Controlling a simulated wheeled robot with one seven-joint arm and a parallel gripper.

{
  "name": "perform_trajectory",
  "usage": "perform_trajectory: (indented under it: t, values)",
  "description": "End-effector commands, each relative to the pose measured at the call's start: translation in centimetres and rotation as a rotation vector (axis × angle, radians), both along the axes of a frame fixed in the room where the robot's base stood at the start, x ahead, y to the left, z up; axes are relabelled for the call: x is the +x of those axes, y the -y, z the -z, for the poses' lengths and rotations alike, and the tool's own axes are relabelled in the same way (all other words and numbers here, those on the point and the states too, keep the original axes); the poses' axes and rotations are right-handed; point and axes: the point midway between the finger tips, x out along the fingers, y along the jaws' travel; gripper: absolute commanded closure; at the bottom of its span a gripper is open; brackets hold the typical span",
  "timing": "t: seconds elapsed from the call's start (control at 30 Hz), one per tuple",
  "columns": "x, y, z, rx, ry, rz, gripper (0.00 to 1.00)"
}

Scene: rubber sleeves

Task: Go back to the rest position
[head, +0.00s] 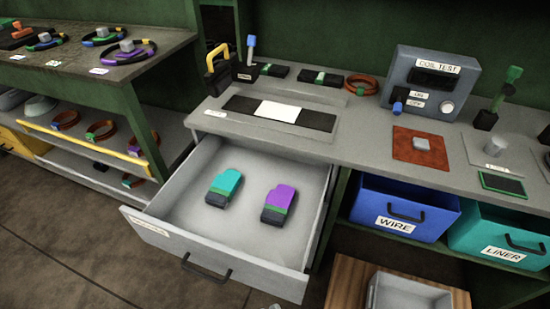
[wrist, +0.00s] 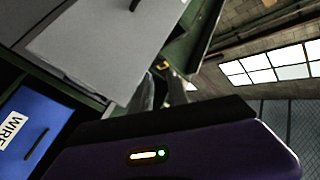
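My gripper (wrist: 162,84) shows in the wrist view as two grey fingers beyond a dark purple housing with a small lit strip. The fingers stand apart with nothing seen between them. In the head view I cannot make out my gripper clearly. The open drawer (head: 160,232) holds a teal sleeve-like piece (head: 226,183) with a dark end on the left. A purple piece (head: 281,198) with a green band and dark end lies to its right. Both lie flat and apart from each other. My gripper touches neither.
The drawer juts out from the workbench (head: 368,125). On the bench stand a coil test box (head: 432,82) and a red mat (head: 417,149). Below are a blue WIRE bin (head: 378,224) and a teal LINER bin (head: 485,257). A side shelf (head: 82,78) stands left; floor at lower left is clear.

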Motion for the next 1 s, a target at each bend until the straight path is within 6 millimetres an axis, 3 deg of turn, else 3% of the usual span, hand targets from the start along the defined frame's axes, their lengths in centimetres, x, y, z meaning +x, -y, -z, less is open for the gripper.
perform_trajectory:
  t: [0.03, 0.2, 0.4, 0.5, 0.73, 1.0]
  values:
    - [-1.0, 2.5, -1.6, -0.075, 0.003, 0.041, 0.80]
    - [-4.1, 9.3, -5.3, -0.324, -0.003, 0.150, 0.80]
    - [-8.3, 15.8, -10.0, -0.562, -0.068, 0.261, 0.80]
    - [-10.2, 18.0, -11.8, -0.627, -0.115, 0.302, 0.80]
    - [-13.3, 20.3, -12.4, -0.667, -0.216, 0.356, 0.80]
    - [-13.4, 20.5, -12.3, -0.663, -0.223, 0.367, 0.80]
